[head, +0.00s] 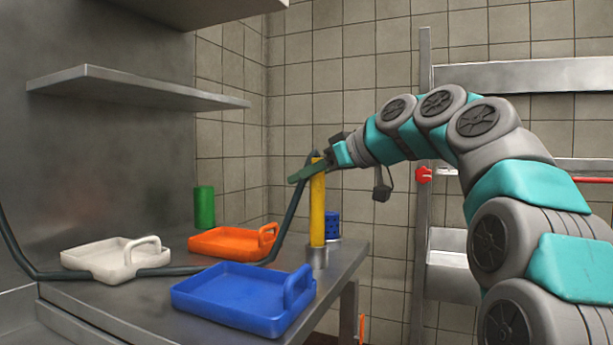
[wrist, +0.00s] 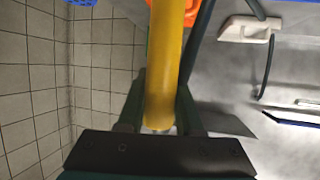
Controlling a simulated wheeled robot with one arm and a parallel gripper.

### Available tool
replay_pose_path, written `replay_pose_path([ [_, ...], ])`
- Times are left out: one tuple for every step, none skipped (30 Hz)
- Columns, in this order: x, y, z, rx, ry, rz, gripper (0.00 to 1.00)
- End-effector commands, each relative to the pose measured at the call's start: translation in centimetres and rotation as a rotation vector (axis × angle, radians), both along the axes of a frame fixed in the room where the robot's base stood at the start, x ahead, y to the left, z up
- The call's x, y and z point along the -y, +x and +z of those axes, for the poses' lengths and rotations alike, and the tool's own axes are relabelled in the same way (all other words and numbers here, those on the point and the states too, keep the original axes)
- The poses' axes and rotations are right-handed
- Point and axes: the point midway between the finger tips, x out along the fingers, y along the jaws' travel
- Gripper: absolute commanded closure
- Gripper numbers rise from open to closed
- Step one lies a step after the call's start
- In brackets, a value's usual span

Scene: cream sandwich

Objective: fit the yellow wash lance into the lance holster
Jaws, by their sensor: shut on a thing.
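The yellow wash lance (head: 317,210) stands upright near the right edge of the steel table. It also shows in the wrist view (wrist: 165,65), running away from my gripper. My gripper (head: 306,172) is shut on its upper end; the two fingers lie either side of it in the wrist view (wrist: 160,105). A short grey metal cup (head: 319,259), which looks like the lance holster, is at the lance's lower end. The lance's bottom meets the cup's rim; I cannot tell how deep it sits. A dark hose (head: 290,213) runs from the lance's top.
A blue tray (head: 240,309), an orange tray (head: 225,251) and a white tray (head: 97,258) lie on the table (head: 340,262). A green cylinder (head: 204,207) stands behind. A blue perforated container (head: 333,227) is just behind the lance. A shelf (head: 130,86) overhangs at left.

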Motion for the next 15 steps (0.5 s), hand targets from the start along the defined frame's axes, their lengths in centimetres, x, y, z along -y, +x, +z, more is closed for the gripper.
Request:
replay_pose_path([
  [0.0, 0.0, -0.2, 0.001, 0.001, 0.0, 1.0],
  [0.0, 0.0, -0.3, 0.001, 0.001, 0.0, 1.0],
  [0.0, 0.0, -0.3, 0.001, 0.001, 0.0, 1.0],
  [0.0, 0.0, -0.4, 0.001, 0.001, 0.0, 1.0],
  [0.0, 0.0, -0.5, 0.001, 0.001, 0.0, 1.0],
  [0.0, 0.0, -0.6, 0.001, 0.001, 0.0, 1.0],
  [0.0, 0.0, -0.6, 0.001, 0.001, 0.0, 1.0],
  [0.0, 0.0, -0.7, 0.001, 0.001, 0.0, 1.0],
  [0.0, 0.0, -0.8, 0.001, 0.001, 0.0, 1.0],
  [0.0, 0.0, -0.9, 0.001, 0.001, 0.0, 1.0],
  [0.0, 0.0, -0.9, 0.001, 0.001, 0.0, 1.0],
  [0.0, 0.0, -1.0, 0.001, 0.001, 0.0, 1.0],
  [0.0, 0.0, -1.1, 0.001, 0.001, 0.0, 1.0],
  [0.0, 0.0, -1.2, 0.001, 0.001, 0.0, 1.0],
  [0.0, 0.0, -1.3, 0.001, 0.001, 0.0, 1.0],
])
